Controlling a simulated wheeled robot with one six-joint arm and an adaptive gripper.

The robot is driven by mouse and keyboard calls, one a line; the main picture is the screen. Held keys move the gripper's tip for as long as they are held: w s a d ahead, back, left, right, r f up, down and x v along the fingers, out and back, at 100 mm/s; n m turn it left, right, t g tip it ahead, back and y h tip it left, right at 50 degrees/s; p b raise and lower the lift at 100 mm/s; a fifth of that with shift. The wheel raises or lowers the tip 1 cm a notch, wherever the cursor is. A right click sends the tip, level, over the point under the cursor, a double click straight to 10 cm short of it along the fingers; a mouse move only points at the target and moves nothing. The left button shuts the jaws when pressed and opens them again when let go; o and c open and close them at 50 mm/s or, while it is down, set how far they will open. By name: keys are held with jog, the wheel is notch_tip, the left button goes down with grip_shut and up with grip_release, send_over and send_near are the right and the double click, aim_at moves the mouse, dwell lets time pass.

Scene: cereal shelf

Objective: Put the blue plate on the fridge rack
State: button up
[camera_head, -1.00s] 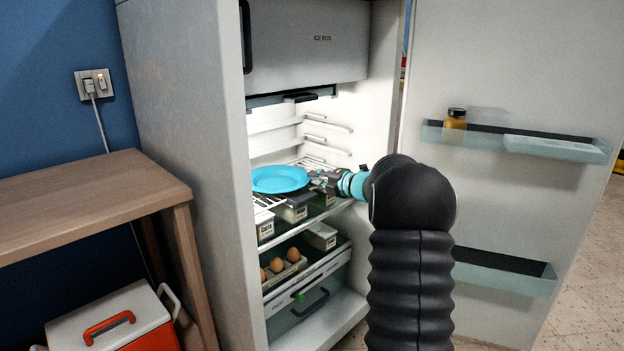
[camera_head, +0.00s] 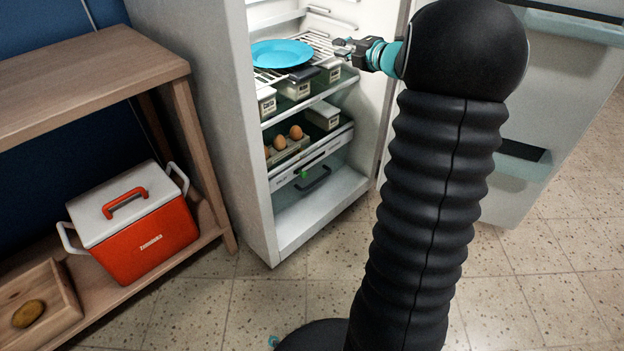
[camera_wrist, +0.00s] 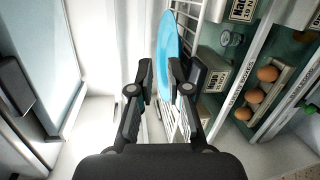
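The blue plate (camera_head: 282,53) lies flat on the white wire fridge rack (camera_head: 322,46) inside the open fridge. In the wrist view the plate (camera_wrist: 166,45) shows nearly edge-on, just beyond the fingers, with the rack (camera_wrist: 185,118) beside it. My gripper (camera_head: 342,48) is to the right of the plate in the head view, with a small gap between its fingertips and the plate's rim. Its two fingers (camera_wrist: 162,80) are apart in the wrist view, with nothing gripped between them.
Labelled boxes (camera_head: 296,88) stand under the rack, and eggs (camera_head: 296,132) sit lower down. The open fridge door (camera_head: 560,90) is on the right. A wooden shelf unit (camera_head: 90,75) with a red cooler (camera_head: 150,240) stands on the left. The tiled floor in front is clear.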

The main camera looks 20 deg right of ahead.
jog(key=s+a+r+m+g+h, duration=0.1)
jog(key=s+a+r+m+h, duration=0.7)
jog(key=m, duration=0.4)
jog(key=s+a+f+m+g+y, duration=0.1)
jog(key=s+a+f+m+g, duration=0.2)
jog(key=s, duration=0.7)
jog(key=s+a+f+m+g+y, duration=0.2)
jog(key=s+a+f+m+g, duration=0.1)
jog(key=s+a+f, duration=0.4)
jog(key=s+a+f+m+g+y, duration=0.1)
jog(key=s+a+f+m+g, duration=0.2)
jog(key=s+a, duration=0.6)
jog(key=s+f+m, duration=0.1)
jog(key=s+f, duration=0.1)
jog(key=s, duration=0.3)
jog(key=shift+a+f, duration=0.15)
jog(key=shift+f, duration=0.25)
